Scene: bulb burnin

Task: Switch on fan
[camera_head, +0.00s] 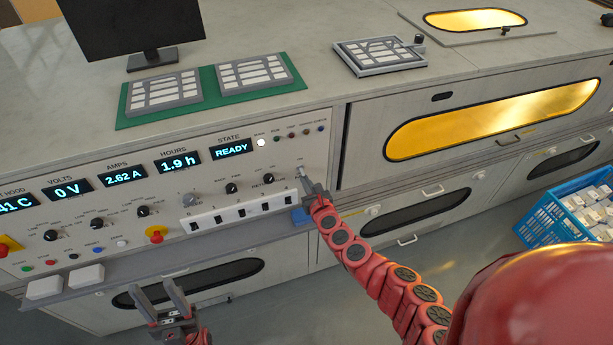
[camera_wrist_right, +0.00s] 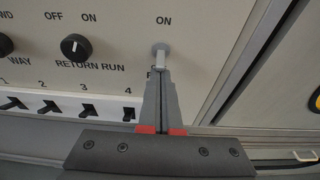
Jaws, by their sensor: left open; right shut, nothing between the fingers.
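A small metal toggle switch (camera_wrist_right: 161,54) is at the right end of the grey control panel (camera_head: 85,222). In the right wrist view "ON" is printed above it; a label below, starting with what looks like "F", is mostly hidden by my fingers. The lever appears to point down or toward me; its exact tilt is unclear. My right gripper (camera_wrist_right: 158,76) is shut and empty, its fingertips just below the lever, touching or very near it. In the head view the right gripper (camera_head: 307,183) is at the panel's right end. My left gripper (camera_head: 155,288) is open and empty below the panel's ledge.
A black knob (camera_wrist_right: 75,46) labelled RETURN RUN and a row of numbered switches (camera_wrist_right: 62,104) lie left of the toggle. The state display (camera_head: 231,149) reads READY. A blue crate (camera_head: 560,215) stands at the right. Grey trays (camera_head: 165,91) lie on the counter.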

